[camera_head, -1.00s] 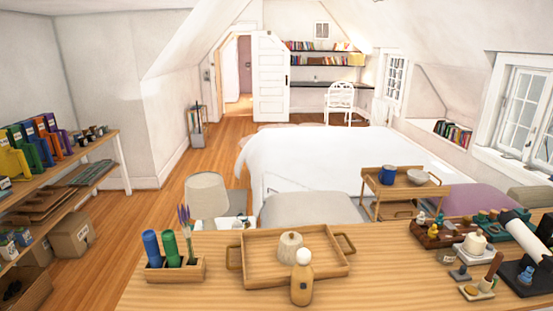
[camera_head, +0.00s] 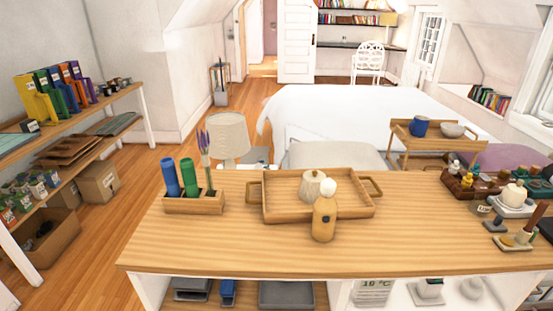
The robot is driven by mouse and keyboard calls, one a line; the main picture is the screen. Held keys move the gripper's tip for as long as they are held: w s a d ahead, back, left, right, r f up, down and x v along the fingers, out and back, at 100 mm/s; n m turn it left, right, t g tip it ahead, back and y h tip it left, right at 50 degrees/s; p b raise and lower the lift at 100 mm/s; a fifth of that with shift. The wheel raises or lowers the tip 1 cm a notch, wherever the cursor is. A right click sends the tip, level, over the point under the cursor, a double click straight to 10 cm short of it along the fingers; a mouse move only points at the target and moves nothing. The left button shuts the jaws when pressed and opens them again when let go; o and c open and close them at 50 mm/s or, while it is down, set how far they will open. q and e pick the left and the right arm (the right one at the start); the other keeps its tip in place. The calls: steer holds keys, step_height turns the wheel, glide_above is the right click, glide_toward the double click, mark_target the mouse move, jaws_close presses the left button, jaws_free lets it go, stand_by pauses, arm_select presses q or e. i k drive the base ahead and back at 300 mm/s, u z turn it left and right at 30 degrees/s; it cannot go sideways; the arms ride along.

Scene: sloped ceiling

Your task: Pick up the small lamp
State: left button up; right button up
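A small wooden bottle-shaped piece with a round white top (camera_head: 324,215) stands upright on the wooden counter (camera_head: 330,250); it looks like the small lamp. It is at the front edge of a wooden tray (camera_head: 355,208) and partly covers it. A pale ribbed lidded jar (camera_head: 312,186) is in the tray, just behind the white top. A larger lamp with a beige shade (camera_head: 228,135) stands behind the counter, its lower part hidden. Neither of my grippers is in view.
A wooden holder (camera_head: 195,206) with blue and green rolls is left of the tray. Small items, including a lidded pot (camera_head: 514,194), crowd the counter's right end. The counter's front strip is clear. Shelves (camera_head: 75,140) stand at the left.

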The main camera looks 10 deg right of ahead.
mark_target(326, 205)
steer(key=u, duration=2.15)
steer(key=k, duration=0.95)
steer(key=z, duration=1.5)
steer(key=i, duration=0.5)
steer(key=z, duration=0.05)
